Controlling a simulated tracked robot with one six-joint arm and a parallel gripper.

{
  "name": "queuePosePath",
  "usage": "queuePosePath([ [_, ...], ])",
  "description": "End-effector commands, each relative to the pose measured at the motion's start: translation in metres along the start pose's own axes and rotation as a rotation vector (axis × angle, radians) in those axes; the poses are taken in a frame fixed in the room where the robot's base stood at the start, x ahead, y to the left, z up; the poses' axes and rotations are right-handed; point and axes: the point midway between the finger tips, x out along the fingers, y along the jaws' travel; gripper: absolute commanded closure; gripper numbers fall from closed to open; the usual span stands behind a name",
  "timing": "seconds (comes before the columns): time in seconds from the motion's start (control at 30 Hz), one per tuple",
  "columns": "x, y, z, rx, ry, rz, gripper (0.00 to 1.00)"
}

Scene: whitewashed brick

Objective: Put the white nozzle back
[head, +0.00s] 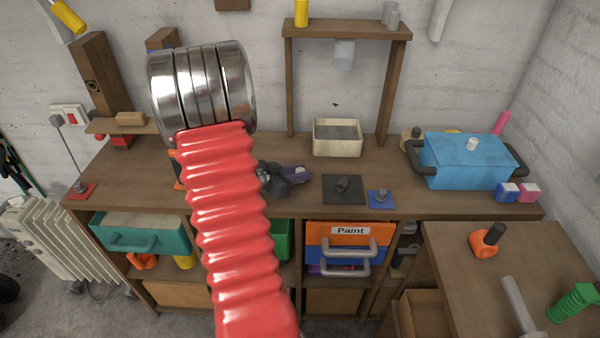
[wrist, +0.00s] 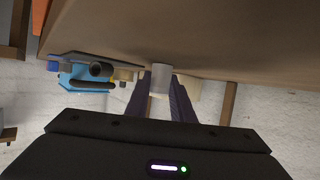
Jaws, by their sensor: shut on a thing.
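My gripper (head: 303,174), dark with purple fingers, is low over the middle of the workbench, left of a dark square plate. It also shows in the wrist view (wrist: 161,90), its fingers closed on a short pale cylinder, which I take as the white nozzle (wrist: 161,76). The nozzle is at the fingertips, near the bench surface; I cannot tell whether it touches. In the head view the fingers largely hide it. Another pale cylinder (head: 344,54) hangs under the shelf of a wooden stand (head: 385,85).
A large red ribbed hose with metal rings (head: 225,220) blocks much of the head view. Behind my gripper stands a cream tray (head: 337,150). The dark plate (head: 362,190) carries a black cylinder, beside a blue plate (head: 380,200) with a grey knob. A blue box (head: 465,165) stands right.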

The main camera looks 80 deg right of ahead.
Motion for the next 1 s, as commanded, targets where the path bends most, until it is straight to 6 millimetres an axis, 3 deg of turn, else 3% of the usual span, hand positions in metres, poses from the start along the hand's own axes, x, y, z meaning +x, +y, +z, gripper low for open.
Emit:
queuePosePath([
  [0.27, 0.001, 0.0, 0.002, -0.001, 0.0, 0.0, 1.0],
  [0.3, 0.001, 0.0, 0.001, 0.0, 0.0, 0.0, 0.76],
  [0.53, 0.001, 0.0, 0.001, 0.0, 0.0, 0.0, 0.6],
  [0.87, 0.0, 0.0, -0.001, 0.001, 0.0, 0.0, 0.6],
  [1.0, -0.011, -0.001, -0.001, 0.0, 0.0, -0.002, 0.6],
])
